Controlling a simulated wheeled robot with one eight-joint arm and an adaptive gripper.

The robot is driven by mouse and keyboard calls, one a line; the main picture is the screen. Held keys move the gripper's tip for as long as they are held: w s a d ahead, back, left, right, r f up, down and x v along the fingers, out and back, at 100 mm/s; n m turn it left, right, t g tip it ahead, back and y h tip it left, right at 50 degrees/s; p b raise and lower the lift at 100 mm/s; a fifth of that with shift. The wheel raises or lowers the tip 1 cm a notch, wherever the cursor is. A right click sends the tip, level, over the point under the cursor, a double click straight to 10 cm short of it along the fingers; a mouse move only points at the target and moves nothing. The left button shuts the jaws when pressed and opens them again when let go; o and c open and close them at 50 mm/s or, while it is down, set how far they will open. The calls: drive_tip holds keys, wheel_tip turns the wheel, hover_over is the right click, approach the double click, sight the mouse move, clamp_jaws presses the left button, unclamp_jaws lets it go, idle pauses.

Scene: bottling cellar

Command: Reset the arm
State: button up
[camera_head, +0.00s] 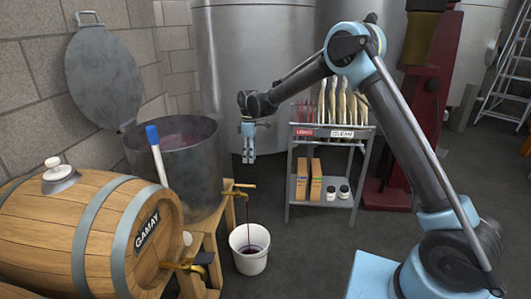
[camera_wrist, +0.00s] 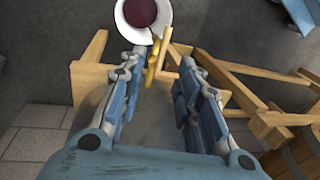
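My arm reaches over from the right in the head view, bent at the elbow, with my gripper (camera_head: 248,158) pointing down in front of the large steel tank. In the wrist view my gripper (camera_wrist: 165,75) has its two fingers well apart, with nothing between them. Beyond and below the fingers lie a brass tap (camera_wrist: 155,55) on a wooden stand and a white bucket (camera_wrist: 122,27) holding dark red liquid. In the head view the gripper is above and apart from the bucket (camera_head: 249,264).
A metal rack (camera_head: 325,205) with bags, boxes and jars stands behind. A red machine (camera_head: 437,90) and a ladder (camera_head: 510,75) are at the right.

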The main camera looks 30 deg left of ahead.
drive_tip(key=shift+w, duration=0.1)
drive_tip(key=w+d+r+m, duration=0.2)
drive_tip(key=w+d+r, duration=0.3)
drive_tip(key=d, duration=0.4)
drive_tip(key=w+d+r+m, duration=0.2)
drive_tip(key=w+d+r, duration=0.1)
drive_tip(key=d+r, duration=0.5)
drive_tip(key=s+d+r+m+t+y, duration=0.1)
drive_tip(key=d+r+m, duration=0.2)
drive_tip(key=d, duration=0.9)
drive_tip(key=d+r+m+t+y, duration=0.1)
drive_tip(key=d+r+m, duration=0.2)
drive_tip(key=d, duration=0.9)
drive_tip(key=s+d+f+m, duration=0.1)
drive_tip(key=s+d+m, duration=0.1)
drive_tip(key=s+d, duration=0.35)
drive_tip(key=s+d+m+t, duration=0.1)
drive_tip(key=s+d+m, duration=0.1)
drive_tip(key=d, duration=0.6)
drive_tip(key=s+d+f+m, duration=0.1)
drive_tip(key=s+d+m, duration=0.1)
drive_tip(key=s+d, duration=0.3)
drive_tip(key=s+d+f+m+t+h, duration=0.1)
drive_tip(key=s+d+f+m, duration=0.4)
drive_tip(key=s+d+f, duration=0.5)
drive_tip(key=shift+s+d+m, duration=0.4)
drive_tip(key=shift+s+d, duration=0.25)
drive_tip(key=shift+d, duration=0.2)
